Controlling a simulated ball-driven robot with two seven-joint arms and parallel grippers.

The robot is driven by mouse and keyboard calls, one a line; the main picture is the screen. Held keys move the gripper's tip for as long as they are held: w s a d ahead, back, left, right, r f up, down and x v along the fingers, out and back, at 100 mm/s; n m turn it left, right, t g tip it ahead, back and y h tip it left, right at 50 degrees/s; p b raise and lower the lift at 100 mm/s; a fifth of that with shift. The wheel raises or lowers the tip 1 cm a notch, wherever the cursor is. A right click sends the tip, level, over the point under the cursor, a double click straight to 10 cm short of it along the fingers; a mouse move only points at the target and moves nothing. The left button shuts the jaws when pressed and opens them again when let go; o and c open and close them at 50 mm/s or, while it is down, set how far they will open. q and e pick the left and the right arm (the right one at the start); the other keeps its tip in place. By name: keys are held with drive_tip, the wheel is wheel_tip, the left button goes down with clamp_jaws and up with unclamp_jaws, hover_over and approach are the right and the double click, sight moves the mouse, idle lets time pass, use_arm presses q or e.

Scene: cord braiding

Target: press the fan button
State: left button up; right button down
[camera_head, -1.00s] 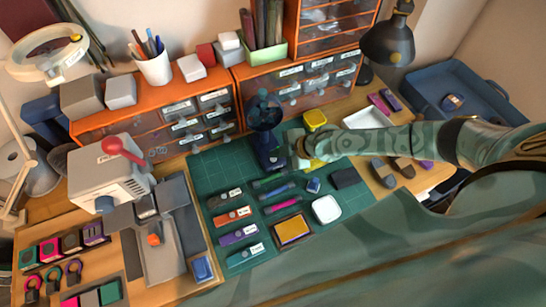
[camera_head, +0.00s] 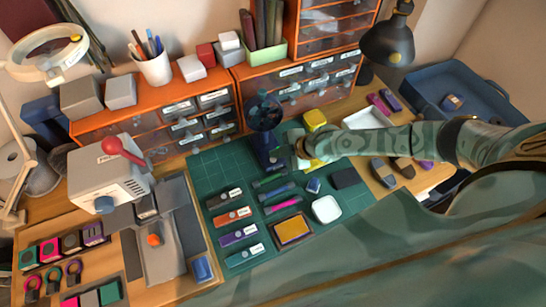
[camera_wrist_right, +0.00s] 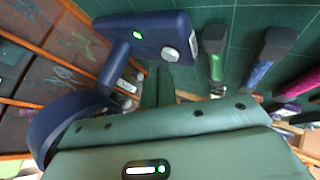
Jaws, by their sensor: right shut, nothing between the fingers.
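The small dark blue desk fan (camera_head: 264,112) stands at the back of the green cutting mat (camera_head: 215,172). Its base (camera_wrist_right: 150,36) fills the upper middle of the right wrist view, with a round silver button (camera_wrist_right: 170,54) and a lit green lamp (camera_wrist_right: 137,35). My right gripper (camera_head: 298,152) is just right of the fan base in the head view. In the wrist view its shut, empty fingers (camera_wrist_right: 158,84) point toward the base, close to the button; I cannot tell whether they touch it. My left gripper is not in view.
A yellow container (camera_head: 314,119) stands behind my right forearm. Orange drawer units (camera_head: 300,82) block the back. A grey machine with a red knob (camera_head: 108,175) stands left.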

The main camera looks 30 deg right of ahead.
idle(0.5)
drive_tip(key=shift+f+b, duration=0.45)
drive_tip(key=shift+r, duration=0.1)
drive_tip(key=shift+r+p, duration=0.35)
drive_tip(key=shift+r, duration=0.05)
wheel_tip(320, 180, up, 6)
drive_tip(key=p, duration=0.4)
drive_tip(key=shift+p, duration=0.3)
